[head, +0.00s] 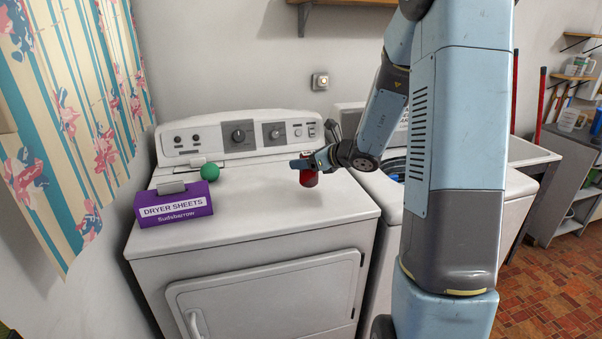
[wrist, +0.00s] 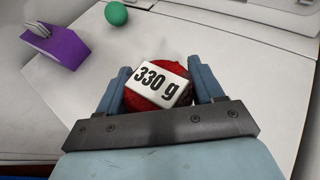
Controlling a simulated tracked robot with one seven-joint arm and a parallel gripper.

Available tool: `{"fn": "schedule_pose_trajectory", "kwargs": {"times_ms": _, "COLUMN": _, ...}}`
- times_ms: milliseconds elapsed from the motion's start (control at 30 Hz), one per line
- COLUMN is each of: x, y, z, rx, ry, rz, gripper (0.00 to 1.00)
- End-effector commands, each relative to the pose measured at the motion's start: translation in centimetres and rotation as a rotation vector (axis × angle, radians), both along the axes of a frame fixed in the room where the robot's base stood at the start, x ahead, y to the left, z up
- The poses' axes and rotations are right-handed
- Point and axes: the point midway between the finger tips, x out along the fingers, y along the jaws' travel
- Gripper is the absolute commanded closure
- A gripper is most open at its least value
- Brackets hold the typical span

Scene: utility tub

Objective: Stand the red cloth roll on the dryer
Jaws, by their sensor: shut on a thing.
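My gripper (head: 313,163) is shut on the red cloth roll (head: 308,178), which is upright at the right part of the dryer top (head: 260,215). In the wrist view the roll (wrist: 143,102) sits between the two blue fingers of my gripper (wrist: 160,88), and a white label reading "330 g" covers much of its top. In the head view a finger crosses the roll's upper part. I cannot tell whether the roll's base touches the dryer top.
A purple dryer sheets box (head: 172,207) stands at the dryer's left, with a green ball (head: 210,172) behind it. The control panel (head: 240,135) rises along the back. The dryer's front middle is clear. An open washer (head: 385,190) stands to the right.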

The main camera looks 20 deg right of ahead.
Motion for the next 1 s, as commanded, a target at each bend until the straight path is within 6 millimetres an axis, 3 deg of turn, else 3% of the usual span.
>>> {"fn": "schedule_pose_trajectory", "kwargs": {"times_ms": 167, "x": 0.6, "y": 0.5, "z": -0.9, "rx": 0.001, "ry": 0.001, "rz": 0.001, "gripper": 0.77}}
{"fn": "schedule_pose_trajectory", "kwargs": {"times_ms": 400, "x": 0.7, "y": 0.6, "z": -3.7, "rx": 0.001, "ry": 0.0, "rz": 0.002, "gripper": 0.77}}
{"fn": "schedule_pose_trajectory", "kwargs": {"times_ms": 867, "x": 0.7, "y": 0.6, "z": -4.3, "rx": 0.0, "ry": 0.0, "rz": 0.002, "gripper": 0.77}}
{"fn": "schedule_pose_trajectory", "kwargs": {"times_ms": 900, "x": 0.7, "y": 0.7, "z": -4.3, "rx": 0.0, "ry": 0.0, "rz": 0.002, "gripper": 0.3}}
{"fn": "schedule_pose_trajectory", "kwargs": {"times_ms": 1000, "x": 0.7, "y": 0.6, "z": -4.3, "rx": -0.001, "ry": -0.001, "rz": 0.003, "gripper": 0.21}}
